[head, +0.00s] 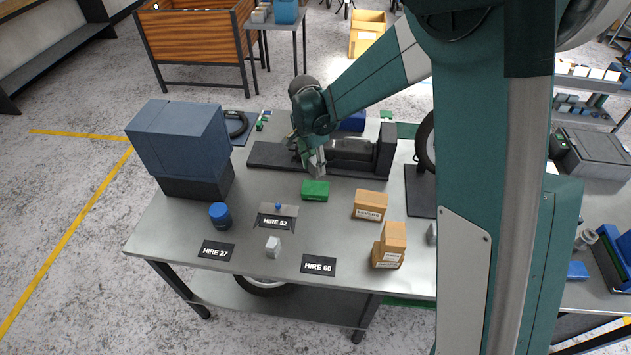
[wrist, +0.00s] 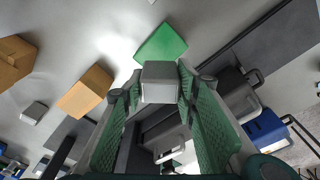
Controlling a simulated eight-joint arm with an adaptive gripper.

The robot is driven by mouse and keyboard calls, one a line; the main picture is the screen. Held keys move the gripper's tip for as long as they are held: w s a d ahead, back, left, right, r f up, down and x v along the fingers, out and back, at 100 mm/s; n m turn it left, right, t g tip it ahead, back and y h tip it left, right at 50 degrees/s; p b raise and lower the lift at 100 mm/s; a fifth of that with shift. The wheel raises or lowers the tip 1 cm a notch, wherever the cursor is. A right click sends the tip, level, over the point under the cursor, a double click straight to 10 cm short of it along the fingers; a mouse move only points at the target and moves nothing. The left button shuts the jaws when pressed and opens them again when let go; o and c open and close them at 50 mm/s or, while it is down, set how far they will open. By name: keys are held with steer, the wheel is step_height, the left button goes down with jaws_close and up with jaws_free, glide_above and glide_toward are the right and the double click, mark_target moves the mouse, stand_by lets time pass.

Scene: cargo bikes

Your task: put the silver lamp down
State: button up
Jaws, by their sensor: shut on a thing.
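My gripper (head: 315,160) is above the workbench (head: 180,222), just behind a green box (head: 315,191). In the wrist view my gripper (wrist: 159,86) is shut on the silver lamp (wrist: 161,74), a small grey block between the two green fingers. The lamp also shows in the head view (head: 318,167), partly hidden by the fingers. The green box (wrist: 160,43) lies just beyond the lamp in the wrist view. Another small silver block (head: 273,247) stands on the bench between the HIRE 27 sign (head: 216,250) and the HIRE 60 sign (head: 318,265).
A grey stand with the HIRE 52 sign (head: 276,221) bears a small blue thing. A blue cylinder (head: 220,215), orange boxes (head: 370,205) and a large blue case (head: 180,137) stand around. A dark machine (head: 350,155) lies behind my gripper. Some bench top between the signs is bare.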

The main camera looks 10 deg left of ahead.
mark_target(313, 162)
steer(key=shift+f, duration=2)
steer(key=shift+f, duration=0.1)
steer(key=shift+f, duration=1.8)
steer(key=shift+f, duration=0.15)
steer(key=o, duration=0.9)
steer(key=shift+r, duration=0.2)
steer(key=shift+s+a+r, duration=0.15)
steer(key=shift+r, duration=1.85)
steer(key=shift+s+a+r, duration=0.2)
steer(key=shift+r, duration=1.75)
steer(key=shift+s+a+r, duration=0.15)
steer(key=shift+r, duration=1.85)
